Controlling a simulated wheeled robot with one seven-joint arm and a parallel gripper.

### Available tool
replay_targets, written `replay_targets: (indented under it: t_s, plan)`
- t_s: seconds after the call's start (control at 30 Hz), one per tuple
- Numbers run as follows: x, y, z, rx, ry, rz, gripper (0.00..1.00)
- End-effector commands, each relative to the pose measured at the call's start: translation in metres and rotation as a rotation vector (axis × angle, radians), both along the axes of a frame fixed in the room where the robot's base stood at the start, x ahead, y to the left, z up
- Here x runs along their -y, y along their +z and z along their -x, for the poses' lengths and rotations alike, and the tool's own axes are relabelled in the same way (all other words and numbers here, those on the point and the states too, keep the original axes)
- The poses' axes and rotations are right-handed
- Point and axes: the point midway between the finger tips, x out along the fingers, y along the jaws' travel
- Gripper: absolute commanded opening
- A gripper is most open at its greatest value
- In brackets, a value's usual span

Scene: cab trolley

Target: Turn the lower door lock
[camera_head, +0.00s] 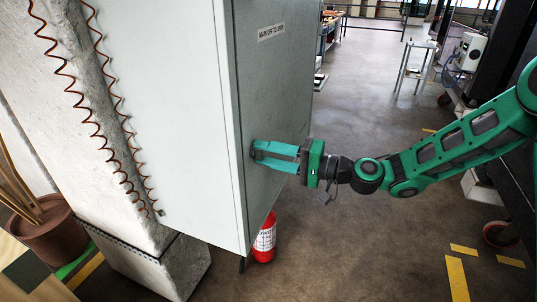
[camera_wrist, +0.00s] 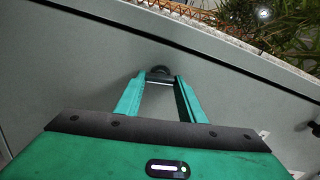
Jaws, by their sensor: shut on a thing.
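The lower door lock (camera_wrist: 159,72) is a small dark round piece on the grey cabinet door, seen in the wrist view between and just beyond my fingertips. My gripper (camera_wrist: 158,79) has its two green fingers shut on the lock. In the head view my gripper (camera_head: 254,152) reaches in from the right, its fingertips against the door (camera_head: 277,95) near its left edge. The fingers hide the lock in the head view.
A red fire extinguisher (camera_head: 265,240) stands on the floor below the cabinet. A label (camera_head: 271,32) is on the upper door. A plant pot (camera_head: 50,232) stands at lower left. A small metal stand (camera_head: 415,65) is at the back. Floor behind my arm is largely clear.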

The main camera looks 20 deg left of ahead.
Motion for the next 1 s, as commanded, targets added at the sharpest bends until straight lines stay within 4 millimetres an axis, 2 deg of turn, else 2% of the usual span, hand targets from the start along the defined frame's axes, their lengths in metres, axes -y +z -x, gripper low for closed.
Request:
replay_targets:
  t_s: [0.03, 0.4, 0.93, 0.97, 1.0]
  plan:
    - [0.0029, -0.0012, -0.0065, -0.027, -0.014, -0.001, 0.14]
    - [0.0028, -0.0027, -0.0064, -0.174, -0.015, -0.011, 0.14]
    - [0.0031, -0.0035, -0.006, -0.195, -0.014, -0.011, 0.14]
    - [0.0031, -0.0036, -0.006, -0.195, -0.014, -0.01, 0.41]
    - [0.003, -0.0036, -0.0057, -0.195, -0.013, -0.011, 0.5]
